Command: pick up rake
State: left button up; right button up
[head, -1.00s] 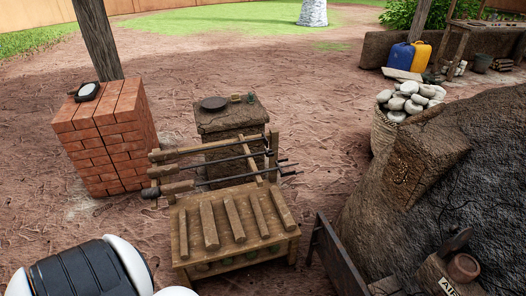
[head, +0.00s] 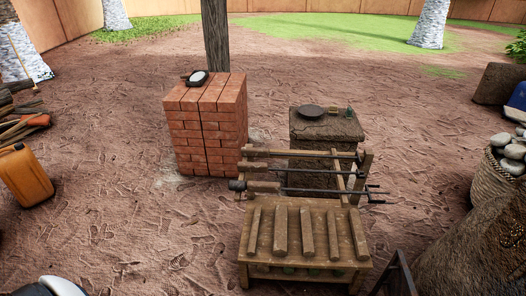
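A wooden rack (head: 365,165) stands right of centre and holds long tools lying level across it. The lowest tool (head: 320,189) has a thick wooden handle at the left and a dark metal shaft ending in prongs at the right; it looks like a rake. Another tool (head: 310,154) with a dark shaft lies above it. A thin stick (head: 22,62) leans by a pale trunk at far left; I cannot tell whether it is a tool. Only a piece of my own arm shows at the bottom left. Neither gripper is in view.
A wooden bench (head: 262,262) with several slats stands before the rack. A brick stack (head: 208,130) and a clay pedestal (head: 325,128) stand behind. An orange jerrycan (head: 25,178) is at left, a stone-filled basket (head: 495,182) at right. Bare ground is clear at left centre.

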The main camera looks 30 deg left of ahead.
aim_at(251, 152)
jog(key=u, duration=0.6)
jog(key=i+j+z, duration=0.15)
jog(key=z, duration=0.3)
jog(key=j+z, duration=0.3)
jog(key=z, duration=0.15)
jog(key=i+j+z, duration=0.2)
jog(key=j+z, duration=0.15)
jog(key=j, duration=1)
jog(key=j+z, duration=0.35)
jog(key=j, duration=1)
jog(key=i, duration=0.05)
